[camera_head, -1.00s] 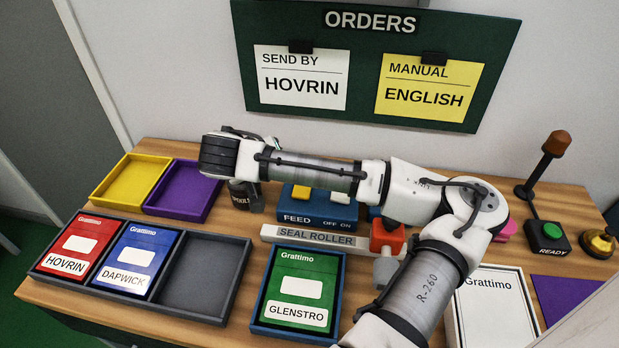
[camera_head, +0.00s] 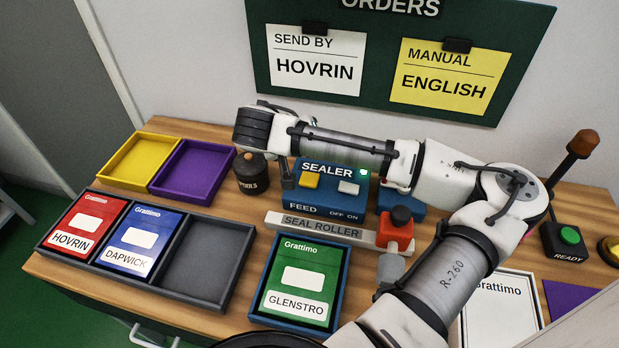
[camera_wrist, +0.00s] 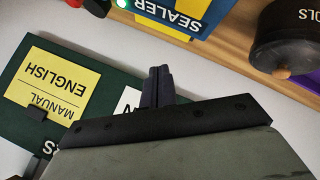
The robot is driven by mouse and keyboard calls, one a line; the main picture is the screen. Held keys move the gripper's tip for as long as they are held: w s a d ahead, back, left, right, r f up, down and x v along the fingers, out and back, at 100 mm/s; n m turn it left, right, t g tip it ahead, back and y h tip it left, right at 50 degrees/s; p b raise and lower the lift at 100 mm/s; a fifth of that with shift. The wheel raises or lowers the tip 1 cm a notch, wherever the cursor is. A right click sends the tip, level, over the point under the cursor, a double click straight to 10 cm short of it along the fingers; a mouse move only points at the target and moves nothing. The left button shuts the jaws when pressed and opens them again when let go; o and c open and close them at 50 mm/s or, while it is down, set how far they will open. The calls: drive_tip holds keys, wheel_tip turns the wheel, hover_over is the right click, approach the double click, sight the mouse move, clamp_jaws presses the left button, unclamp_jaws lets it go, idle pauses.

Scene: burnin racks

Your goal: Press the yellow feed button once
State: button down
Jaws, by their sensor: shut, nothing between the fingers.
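The yellow feed button (camera_head: 309,181) is on the left of the blue sealer (camera_head: 325,203), above the word FEED. A white on/off switch (camera_head: 348,188) sits to its right, and a green lamp (camera_head: 363,172) is lit. My gripper (camera_head: 288,183) is small and partly hidden in the head view, pointing down just left of the button; contact cannot be told. In the wrist view my gripper's fingers (camera_wrist: 158,72) are together and empty. The sealer (camera_wrist: 178,14) appears upside down at the top there. The button is not clearly visible in that view.
A dark tools pot (camera_head: 251,173) stands close left of my gripper. A green Glenstro box (camera_head: 303,284) is nearer. Yellow (camera_head: 140,160) and purple (camera_head: 192,170) trays are at left.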

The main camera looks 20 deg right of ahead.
drive_tip(key=b, duration=0.4)
hover_over(307, 182)
wheel_tip(307, 182, down, 7)
drive_tip(key=shift+f+b, duration=0.7)
drive_tip(key=shift+b, duration=0.1)
idle(1.2)
drive_tip(key=shift+d+f+b, duration=0.1)
drive_tip(key=shift+f+b, duration=0.3)
drive_tip(key=shift+b, duration=0.05)
drive_tip(key=shift+f+b, duration=0.5)
drive_tip(key=shift+f, duration=0.05)
idle(0.5)
drive_tip(key=shift+r, duration=0.1)
drive_tip(key=shift+r+p, duration=0.6)
drive_tip(key=shift+r, duration=0.25)
